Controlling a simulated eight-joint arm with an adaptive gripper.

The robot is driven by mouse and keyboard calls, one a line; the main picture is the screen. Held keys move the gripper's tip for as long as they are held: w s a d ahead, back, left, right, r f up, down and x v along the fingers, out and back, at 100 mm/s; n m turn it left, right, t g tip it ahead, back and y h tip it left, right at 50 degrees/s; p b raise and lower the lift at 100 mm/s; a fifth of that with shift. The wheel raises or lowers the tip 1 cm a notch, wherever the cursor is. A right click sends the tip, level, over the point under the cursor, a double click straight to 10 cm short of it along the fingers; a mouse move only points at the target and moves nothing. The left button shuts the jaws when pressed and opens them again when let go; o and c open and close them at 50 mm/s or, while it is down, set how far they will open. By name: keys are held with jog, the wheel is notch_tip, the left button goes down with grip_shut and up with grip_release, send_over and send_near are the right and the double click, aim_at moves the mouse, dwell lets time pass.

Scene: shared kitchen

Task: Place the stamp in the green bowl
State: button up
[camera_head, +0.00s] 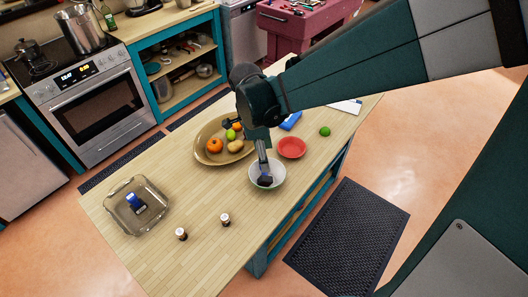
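A pale bowl (278,182), whitish with perhaps a faint green tint, stands on the wooden island top near its right edge. My gripper (264,175) points down into this bowl, its dark fingertips inside the rim. A small dark shape shows at the fingertips; I cannot tell whether it is the fingers alone or a stamp between or under them. The view is too small to show whether the fingers are open or shut. No stamp can be made out for sure elsewhere.
A square glass dish (121,215) holds a blue object (136,202). A tan platter (206,158) of fruit, a red plate (292,147) and a lime (325,131) lie farther back. The front of the island (190,267) is clear.

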jog(key=shift+r, duration=0.2)
dwell(0.7)
jog(key=s+d+r+n+t+y, duration=0.1)
jog(key=s+d+r+n+t, duration=0.6)
jog(key=s+d+r+n, duration=0.6)
jog(key=d+n, duration=0.3)
jog(key=n, duration=0.2)
jog(key=shift+s+r+y, duration=0.3)
jog(key=shift+s+r, duration=0.1)
